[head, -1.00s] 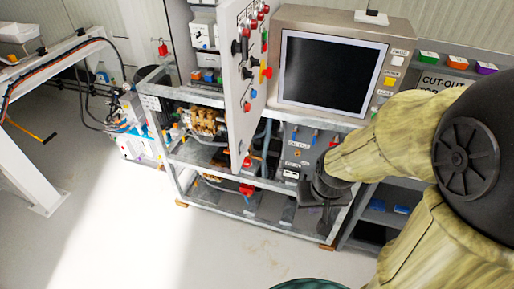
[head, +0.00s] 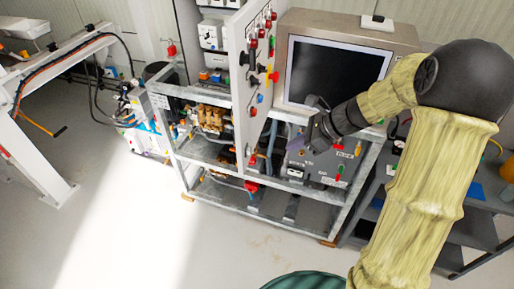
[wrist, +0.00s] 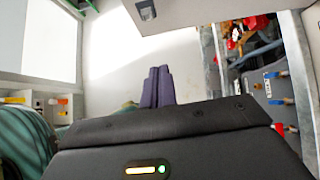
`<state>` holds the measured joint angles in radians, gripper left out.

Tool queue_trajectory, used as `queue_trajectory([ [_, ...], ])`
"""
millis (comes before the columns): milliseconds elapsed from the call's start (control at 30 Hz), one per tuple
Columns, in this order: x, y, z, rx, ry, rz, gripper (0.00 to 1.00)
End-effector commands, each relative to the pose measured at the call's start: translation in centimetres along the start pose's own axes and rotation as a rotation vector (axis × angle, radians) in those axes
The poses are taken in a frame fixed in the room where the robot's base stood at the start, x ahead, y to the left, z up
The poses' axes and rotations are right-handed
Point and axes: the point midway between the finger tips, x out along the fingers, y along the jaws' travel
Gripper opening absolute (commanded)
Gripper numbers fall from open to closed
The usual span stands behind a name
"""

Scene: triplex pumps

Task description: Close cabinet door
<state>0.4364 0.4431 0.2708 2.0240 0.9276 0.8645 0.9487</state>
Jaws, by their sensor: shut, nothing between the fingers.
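The cabinet door (head: 252,95) is a light grey panel with red, black and green knobs and buttons. It stands open in the head view, swung out from the cabinet (head: 214,45), whose inside shows to the left with white electrical units. A grey panel (wrist: 205,10) at the top of the wrist view may be the door.
A monitor (head: 335,72) in a metal housing is right of the door. A metal frame (head: 255,205) with pumps and wiring stands below. A dark shelf unit (head: 480,215) is at the right. A white beam structure (head: 35,165) is at the left. The floor (head: 120,220) between is clear.

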Motion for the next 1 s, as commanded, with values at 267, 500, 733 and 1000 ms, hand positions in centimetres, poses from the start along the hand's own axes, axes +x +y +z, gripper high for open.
queue_trajectory([
  [267,-0.1,-0.3,0.2,0.024,-0.015,-0.004,0.0],
  [500,0.9,-0.2,0.3,0.023,-0.015,-0.001,0.0],
  [733,4.2,-0.2,0.4,0.022,-0.015,0.002,0.0],
  [1000,8.9,-0.2,0.4,0.022,-0.014,0.001,0.0],
])
